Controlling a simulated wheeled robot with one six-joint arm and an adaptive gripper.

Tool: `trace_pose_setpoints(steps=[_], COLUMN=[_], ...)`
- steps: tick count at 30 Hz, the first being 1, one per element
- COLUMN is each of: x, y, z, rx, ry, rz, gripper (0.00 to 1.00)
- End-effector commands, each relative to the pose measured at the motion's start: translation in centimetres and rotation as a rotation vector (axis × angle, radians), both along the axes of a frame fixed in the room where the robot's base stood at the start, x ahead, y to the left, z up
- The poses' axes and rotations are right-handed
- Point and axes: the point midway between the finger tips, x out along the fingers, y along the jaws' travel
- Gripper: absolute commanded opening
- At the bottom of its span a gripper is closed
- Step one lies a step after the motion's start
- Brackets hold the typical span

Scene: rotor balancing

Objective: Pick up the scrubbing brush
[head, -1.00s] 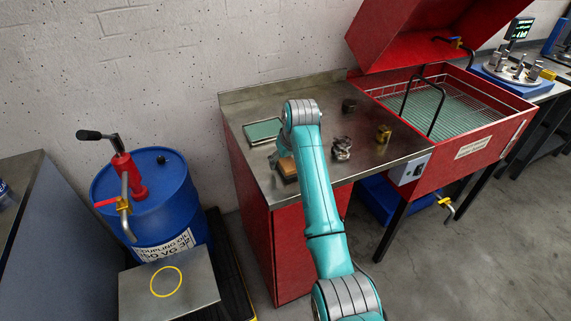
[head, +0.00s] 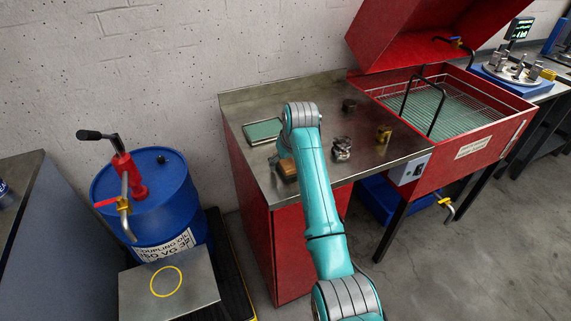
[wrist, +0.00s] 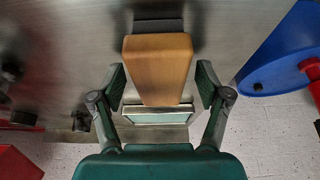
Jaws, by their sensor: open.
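The scrubbing brush shows in the wrist view as a tan wooden block (wrist: 158,65) above a dark part at the top edge. In the head view the brush (head: 287,167) is on the steel bench top, partly hidden by my arm. My gripper (wrist: 160,78) is open in the wrist view. One finger is on each side of the wooden block, with visible gaps on both sides. In the head view my gripper is mostly hidden behind my arm.
A green-topped tray (head: 262,131) lies on the steel bench (head: 245,105) behind the brush. Small metal parts (head: 341,148) and a brass-coloured part (head: 383,133) stand to the right. A blue drum (head: 150,200) stands left; a red wash basin (head: 470,125) adjoins right.

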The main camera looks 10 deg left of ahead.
Motion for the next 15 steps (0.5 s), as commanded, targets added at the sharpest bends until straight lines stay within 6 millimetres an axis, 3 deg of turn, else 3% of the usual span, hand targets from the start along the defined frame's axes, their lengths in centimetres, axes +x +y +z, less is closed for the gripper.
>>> trace_pose_setpoints(steps=[2,10,15], x=[0.00,0.00,0.00], y=[0.00,0.00,0.00], z=[0.00,0.01,0.02], rx=[0.000,0.000,0.000], ry=[0.000,0.000,0.000], rz=[0.000,0.000,0.000], gripper=[0.76,0.11,0.07])
